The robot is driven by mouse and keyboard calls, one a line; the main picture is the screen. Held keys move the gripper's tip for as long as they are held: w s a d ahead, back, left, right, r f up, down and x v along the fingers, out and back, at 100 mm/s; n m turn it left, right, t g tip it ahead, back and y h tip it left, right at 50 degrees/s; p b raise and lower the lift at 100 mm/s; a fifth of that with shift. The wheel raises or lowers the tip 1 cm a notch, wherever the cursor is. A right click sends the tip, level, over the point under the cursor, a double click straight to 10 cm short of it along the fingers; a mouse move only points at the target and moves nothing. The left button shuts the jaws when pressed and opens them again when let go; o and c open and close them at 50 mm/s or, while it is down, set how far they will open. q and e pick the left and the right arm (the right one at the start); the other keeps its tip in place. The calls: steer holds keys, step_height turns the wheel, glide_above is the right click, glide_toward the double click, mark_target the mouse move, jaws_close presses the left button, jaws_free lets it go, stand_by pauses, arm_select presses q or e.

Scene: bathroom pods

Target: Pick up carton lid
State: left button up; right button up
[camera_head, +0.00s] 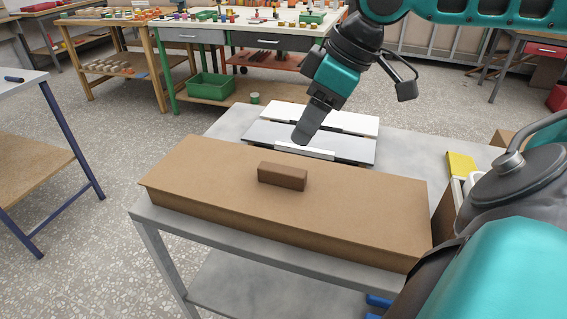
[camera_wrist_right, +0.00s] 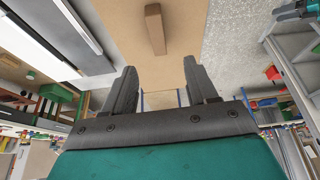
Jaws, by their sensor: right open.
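A long brown cardboard carton with its lid (camera_head: 215,170) on lies across the front of the grey table in the head view. A darker brown block handle (camera_head: 282,177) stands on the middle of the lid. In the right wrist view the lid (camera_wrist_right: 180,55) fills the upper middle, with the handle (camera_wrist_right: 154,28) beyond the fingertips. My right gripper (camera_head: 304,138) is above and behind the handle, apart from it, and points down. Its two fingers (camera_wrist_right: 162,82) are spread with nothing between them. My left gripper is not in view.
Flat white and dark grey panels (camera_head: 350,148) lie behind the carton on the grey table (camera_head: 225,122). An open box with a yellow item (camera_head: 461,166) stands at the right. A blue-legged table (camera_head: 75,140) is at the left, and a workbench with a green crate (camera_head: 210,86) is behind.

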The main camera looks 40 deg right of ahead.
steer(key=b, duration=0.2)
glide_above(284, 169)
steer(key=s+d, duration=0.1)
steer(key=s, duration=0.1)
step_height(284, 169, down, 6)
steer(key=shift+s+r, duration=0.1)
steer(key=shift+s, duration=0.05)
steer(key=shift+f, duration=0.35)
steer(key=b+x, duration=0.1)
steer(key=x, duration=0.2)
steer(key=shift+r+b, duration=0.1)
steer(key=shift+b, duration=0.2)
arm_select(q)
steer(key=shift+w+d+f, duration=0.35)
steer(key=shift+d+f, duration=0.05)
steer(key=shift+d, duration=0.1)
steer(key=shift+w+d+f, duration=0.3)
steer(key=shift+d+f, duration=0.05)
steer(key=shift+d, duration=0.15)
arm_select(e)
steer(key=shift+x, duration=1.15)
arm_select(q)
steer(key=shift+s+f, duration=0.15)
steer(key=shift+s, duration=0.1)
arm_select(e)
jaws_close()
